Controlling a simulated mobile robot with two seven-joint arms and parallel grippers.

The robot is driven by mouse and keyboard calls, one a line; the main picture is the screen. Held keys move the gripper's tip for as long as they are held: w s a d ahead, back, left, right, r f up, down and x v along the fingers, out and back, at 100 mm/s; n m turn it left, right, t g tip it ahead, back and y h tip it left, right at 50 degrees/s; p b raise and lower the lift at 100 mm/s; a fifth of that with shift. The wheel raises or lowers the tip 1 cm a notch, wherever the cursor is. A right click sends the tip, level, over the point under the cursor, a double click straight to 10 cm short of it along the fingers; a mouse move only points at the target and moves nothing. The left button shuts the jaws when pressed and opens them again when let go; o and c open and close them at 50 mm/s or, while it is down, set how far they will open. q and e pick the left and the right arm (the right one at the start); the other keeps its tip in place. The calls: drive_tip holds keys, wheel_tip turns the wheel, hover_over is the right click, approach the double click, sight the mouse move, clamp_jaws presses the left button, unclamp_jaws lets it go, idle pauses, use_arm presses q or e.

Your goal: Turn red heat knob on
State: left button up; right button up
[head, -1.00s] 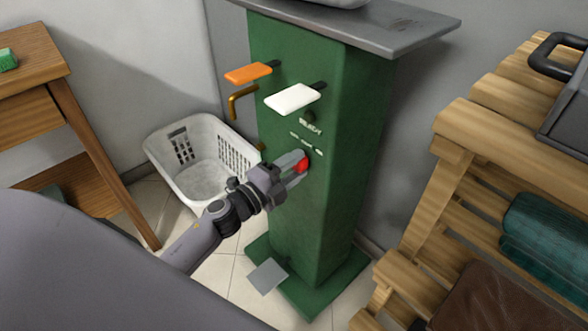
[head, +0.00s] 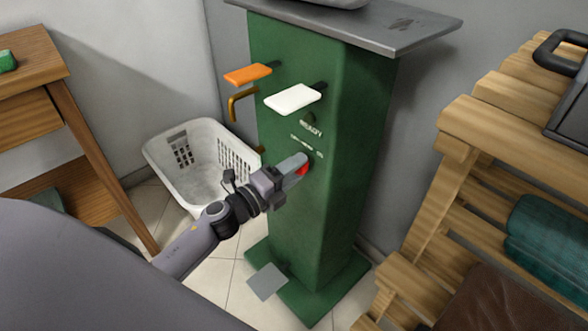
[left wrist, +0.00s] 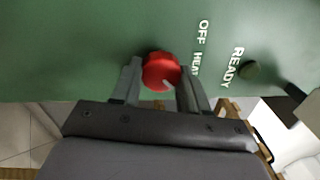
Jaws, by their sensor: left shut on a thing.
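The red heat knob (head: 303,170) is on the front of the green press column (head: 315,220), under small white lettering. My left gripper (head: 300,168) is shut on it, and the fingers cover most of the knob in the head view. My right gripper is not in view.
Orange (head: 247,74) and white (head: 292,98) handles stick out of the column above the knob. A dark round indicator labelled "READY" (left wrist: 251,70) is nearby. A white basket (head: 200,165) stands left of the column, a wooden rack (head: 450,190) right, and a grey pedal (head: 266,281) low in front.

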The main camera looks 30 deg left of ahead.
use_arm(q)
drive_tip(key=o, duration=1.1)
drive_tip(key=shift+c, duration=0.2)
drive_tip(key=shift+s, duration=0.1)
drive_tip(key=v, duration=0.7)
